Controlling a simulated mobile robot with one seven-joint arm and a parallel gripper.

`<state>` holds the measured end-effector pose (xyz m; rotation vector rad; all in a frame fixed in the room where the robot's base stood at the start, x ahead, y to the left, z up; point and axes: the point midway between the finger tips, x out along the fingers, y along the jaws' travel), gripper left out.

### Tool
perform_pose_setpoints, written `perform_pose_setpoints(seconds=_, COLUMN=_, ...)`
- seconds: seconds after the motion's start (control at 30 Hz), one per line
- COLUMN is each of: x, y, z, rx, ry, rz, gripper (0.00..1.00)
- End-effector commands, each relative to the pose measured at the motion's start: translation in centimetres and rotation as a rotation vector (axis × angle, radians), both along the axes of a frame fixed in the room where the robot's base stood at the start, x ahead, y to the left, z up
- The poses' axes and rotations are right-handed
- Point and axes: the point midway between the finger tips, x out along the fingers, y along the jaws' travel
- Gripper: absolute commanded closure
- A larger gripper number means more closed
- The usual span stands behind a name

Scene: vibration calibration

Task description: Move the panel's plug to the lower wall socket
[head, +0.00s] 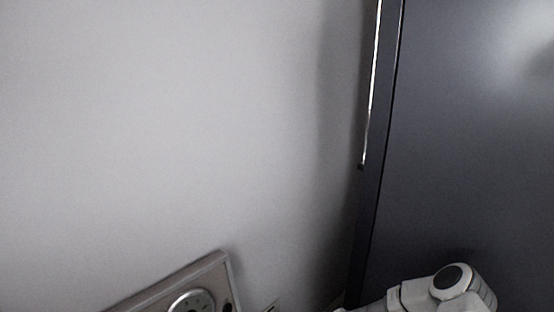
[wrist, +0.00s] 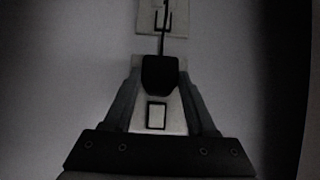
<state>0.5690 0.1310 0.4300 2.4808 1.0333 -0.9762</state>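In the wrist view, the black plug (wrist: 160,77) sits between the two fingertips of my gripper (wrist: 160,84), which appear closed against its sides. A thin dark cord or stem runs up from the plug toward an upper light plate (wrist: 146,20) on the wall, which bears a dark fork-shaped mark. A lower light plate (wrist: 142,118) with a dark-framed pale square shows behind and below the plug. Whether the plug touches either plate I cannot tell. In the head view, the panel (head: 215,272) with a round dial shows at the bottom left; my gripper is out of that view.
In the head view, a large dark cabinet or door (head: 460,150) fills the right side. A bare pale wall (head: 170,120) fills the left and middle. A small light plate edge (head: 270,306) shows at the bottom. The wrist view is dim.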

Motion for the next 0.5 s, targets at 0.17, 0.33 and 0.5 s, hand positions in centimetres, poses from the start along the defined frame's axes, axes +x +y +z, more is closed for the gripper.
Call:
perform_pose_setpoints(seconds=0.17, x=0.00, y=-0.02, z=-0.01, rx=0.000, ry=0.000, rz=0.000, gripper=0.96)
perform_pose_setpoints(seconds=0.33, x=-0.03, y=-0.08, z=-0.01, rx=0.000, ry=0.000, rz=-0.001, gripper=0.97)
perform_pose_setpoints(seconds=0.5, x=-0.22, y=-0.31, z=-0.01, rx=-0.001, ry=0.000, rz=-0.001, gripper=0.97)
